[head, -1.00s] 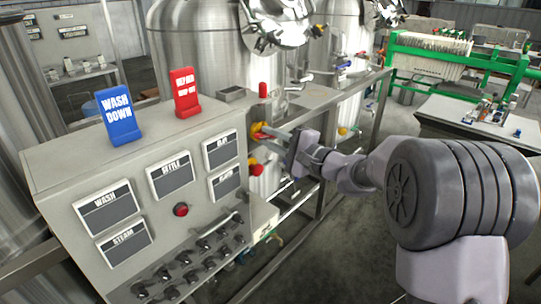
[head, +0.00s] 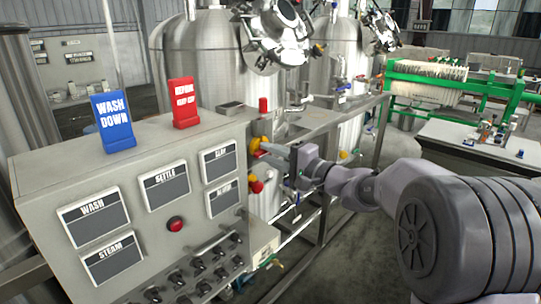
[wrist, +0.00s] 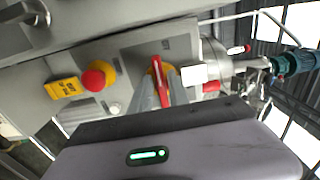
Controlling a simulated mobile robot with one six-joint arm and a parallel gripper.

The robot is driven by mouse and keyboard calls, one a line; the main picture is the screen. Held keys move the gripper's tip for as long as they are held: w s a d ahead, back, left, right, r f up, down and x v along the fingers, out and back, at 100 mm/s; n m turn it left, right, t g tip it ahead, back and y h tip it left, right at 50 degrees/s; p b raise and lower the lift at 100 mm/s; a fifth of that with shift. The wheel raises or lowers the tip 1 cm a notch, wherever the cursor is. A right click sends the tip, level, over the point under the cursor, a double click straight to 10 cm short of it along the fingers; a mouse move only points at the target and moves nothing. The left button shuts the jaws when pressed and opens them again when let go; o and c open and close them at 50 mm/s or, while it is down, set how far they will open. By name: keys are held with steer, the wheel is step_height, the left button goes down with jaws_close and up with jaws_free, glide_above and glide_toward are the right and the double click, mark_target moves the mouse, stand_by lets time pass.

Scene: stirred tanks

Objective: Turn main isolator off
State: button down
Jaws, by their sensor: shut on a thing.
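The main isolator is a red handle (wrist: 157,66) on a yellow backing, on the side face of the grey control cabinet. In the head view only its yellow part (head: 254,144) shows clearly; the finger hides most of the handle. My gripper (head: 268,149) reaches it from the right. In the wrist view my gripper (wrist: 161,84) has one grey finger on each side of the red handle and is shut on it.
A red emergency stop button (wrist: 98,76) with a yellow label (wrist: 64,88) sits beside the isolator; it also shows below it in the head view (head: 256,186). A metal frame (head: 345,118) and steel tanks (head: 205,70) stand behind. Open floor lies right of the cabinet.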

steer(key=c, duration=1.5)
jaws_free()
steer(key=shift+o, duration=0.2)
steer(key=p+v, duration=0.3)
steer(key=v, duration=1.4)
steer(key=shift+s+d, duration=0.2)
